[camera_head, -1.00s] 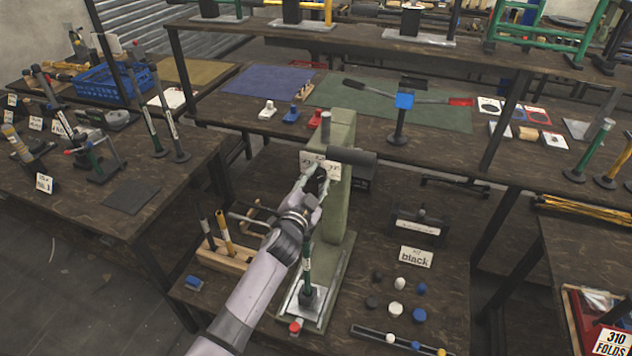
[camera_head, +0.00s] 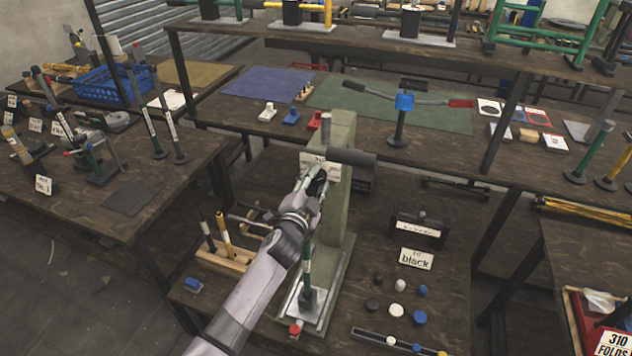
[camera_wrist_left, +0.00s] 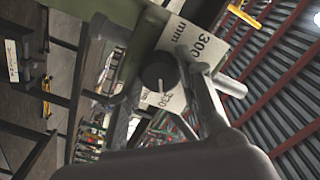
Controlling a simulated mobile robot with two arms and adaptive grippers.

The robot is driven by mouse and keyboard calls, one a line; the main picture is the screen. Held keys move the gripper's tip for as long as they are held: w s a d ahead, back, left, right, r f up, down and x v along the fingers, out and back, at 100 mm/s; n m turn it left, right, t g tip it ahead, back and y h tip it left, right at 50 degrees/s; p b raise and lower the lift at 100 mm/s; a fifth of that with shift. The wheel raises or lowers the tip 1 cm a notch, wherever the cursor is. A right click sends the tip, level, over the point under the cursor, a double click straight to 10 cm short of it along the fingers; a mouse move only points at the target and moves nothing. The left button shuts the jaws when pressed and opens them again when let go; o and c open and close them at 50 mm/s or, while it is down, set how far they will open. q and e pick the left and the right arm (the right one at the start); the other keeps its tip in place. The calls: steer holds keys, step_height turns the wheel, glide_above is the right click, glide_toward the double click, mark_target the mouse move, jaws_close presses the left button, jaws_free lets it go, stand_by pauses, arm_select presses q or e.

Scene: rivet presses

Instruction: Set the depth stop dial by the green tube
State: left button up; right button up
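The depth stop dial (camera_wrist_left: 161,74) is a dark round knob with a pale pointer line, in front of a white scale plate (camera_wrist_left: 192,52) marked 300 mm and 330. My left gripper (camera_wrist_left: 163,84) is open, with one finger on each side of the dial; I cannot tell whether they touch it. In the head view my left gripper (camera_head: 314,178) is at the press's upper front, hiding the dial. The press (camera_head: 337,200) is a pale green column. A green tube (camera_head: 307,262) with a light band stands upright on its base plate, partly behind my arm. My right gripper is not in view.
A wooden block (camera_head: 222,262) with upright rods stands left of the press. Right of it are a "black" sign (camera_head: 416,259), several round knobs (camera_head: 397,310) and a dark box-like fixture (camera_head: 418,230). A shelf (camera_head: 440,130) with mats runs behind.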

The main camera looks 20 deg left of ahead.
arm_select(q)
steer(key=o, duration=0.5)
steer(key=shift+c, duration=0.2)
steer(key=s, duration=1.2)
steer(key=shift+a, duration=0.2)
steer(key=s+f+n+g, duration=0.1)
steer(key=s+f+g, duration=0.3)
steer(key=f, duration=0.8)
steer(key=s+a+f+n+g, duration=0.15)
steer(key=s+f, duration=0.45)
steer(key=f, duration=0.7)
steer(key=s+f+n+g, duration=0.25)
steer(key=s+f, duration=0.25)
steer(key=f, duration=0.7)
steer(key=s+f+n+g, duration=0.1)
steer(key=s+f+g, duration=0.2)
steer(key=s+f, duration=0.3)
steer(key=s+a+f+n+g, duration=0.1)
steer(key=s+f+g, duration=0.2)
steer(key=s, duration=1.3)
steer(key=s+f+n+g+b, duration=0.1)
steer(key=s+f+g, duration=0.2)
steer(key=s+f, duration=0.6)
steer(key=s, duration=0.2)
steer(key=shift+s+a+y, duration=0.3)
steer(key=shift+s+a, duration=0.1)
